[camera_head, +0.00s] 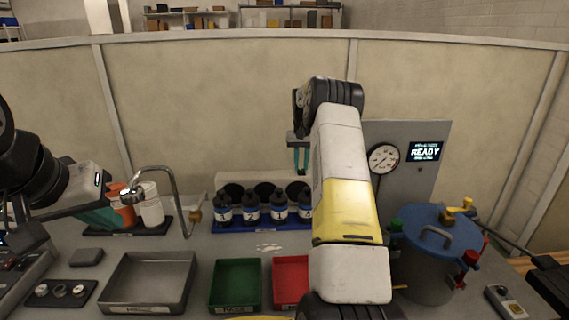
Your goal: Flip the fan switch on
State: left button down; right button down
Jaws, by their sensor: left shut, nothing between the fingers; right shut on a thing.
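I cannot make out a labelled fan switch. A small grey control box (507,302) with a light face lies at the bottom right; its label is too small to read. My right gripper (301,160) points down, its teal fingers close together, above the bottle row and left of the gauge panel. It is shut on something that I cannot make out. My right arm hides part of the bench and panel.
Dark bottles (251,208) stand in a blue rack. A grey tray (149,311), green bin (236,309) and red bin (290,259) lie in front. A blue-lidded cylinder (433,238) stands right, below a gauge (383,158) and a READY display (425,152). A curved tap (171,180) rises left.

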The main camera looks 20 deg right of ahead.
dwell(0.3)
jog(key=c, duration=1.3)
grip_release()
jog(key=shift+r, duration=0.1)
notch_tip(320, 180, up, 6)
jog(key=shift+s+r, duration=0.1)
jog(key=shift+s, duration=0.05)
jog(key=shift+s+r, duration=0.1)
jog(key=shift+r, duration=0.6)
